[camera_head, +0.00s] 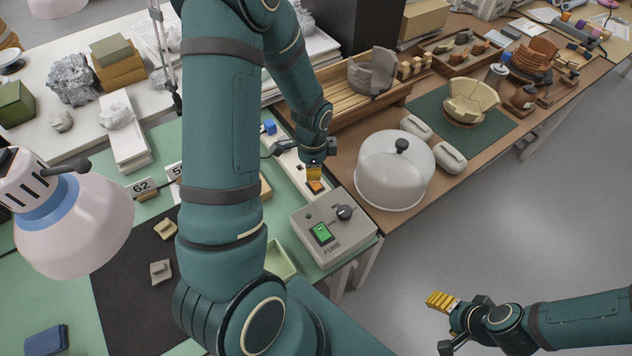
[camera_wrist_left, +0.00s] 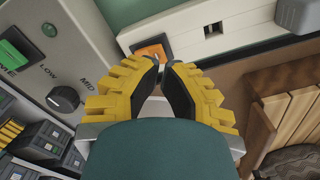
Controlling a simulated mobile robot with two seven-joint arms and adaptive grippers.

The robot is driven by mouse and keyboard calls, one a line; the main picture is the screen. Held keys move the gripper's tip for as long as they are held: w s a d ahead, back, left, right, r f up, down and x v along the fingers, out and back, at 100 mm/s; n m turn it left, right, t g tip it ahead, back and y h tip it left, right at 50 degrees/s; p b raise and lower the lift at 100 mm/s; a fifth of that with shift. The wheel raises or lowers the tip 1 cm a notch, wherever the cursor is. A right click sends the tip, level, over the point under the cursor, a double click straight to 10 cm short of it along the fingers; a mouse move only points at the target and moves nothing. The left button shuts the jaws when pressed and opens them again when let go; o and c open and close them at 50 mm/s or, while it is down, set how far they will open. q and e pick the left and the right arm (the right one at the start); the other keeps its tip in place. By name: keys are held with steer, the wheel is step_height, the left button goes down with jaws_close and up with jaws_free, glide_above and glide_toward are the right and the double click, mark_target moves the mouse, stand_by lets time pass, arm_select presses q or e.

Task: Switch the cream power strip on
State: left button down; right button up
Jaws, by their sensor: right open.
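The cream power strip (camera_head: 293,168) lies along the edge of the green bench top, with an orange rocker switch (camera_head: 316,187) at its near end. In the left wrist view the strip (camera_wrist_left: 188,38) shows a socket, and the orange switch (camera_wrist_left: 150,50) is partly behind the fingertips. My left gripper (camera_head: 314,174) points down at the switch end with its yellow fingers (camera_wrist_left: 164,66) closed together and empty. I cannot tell whether they touch the switch or which way it is tipped. My right gripper (camera_head: 439,324) is open and empty over the floor.
A grey fume box (camera_head: 333,243) with a green switch and black knob stands just in front of the strip. A white dome (camera_head: 394,172) stands to its right, and a wooden tray (camera_head: 335,108) lies behind. A lamp (camera_head: 72,220) hangs at left.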

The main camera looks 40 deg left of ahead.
arm_select(q)
steer(key=shift+f+b, duration=1.4)
steer(key=shift+f, duration=0.4)
stand_by(1.0)
steer(key=shift+r, duration=0.15)
steer(key=shift+r+p, duration=2.75)
steer(key=shift+r, duration=0.7)
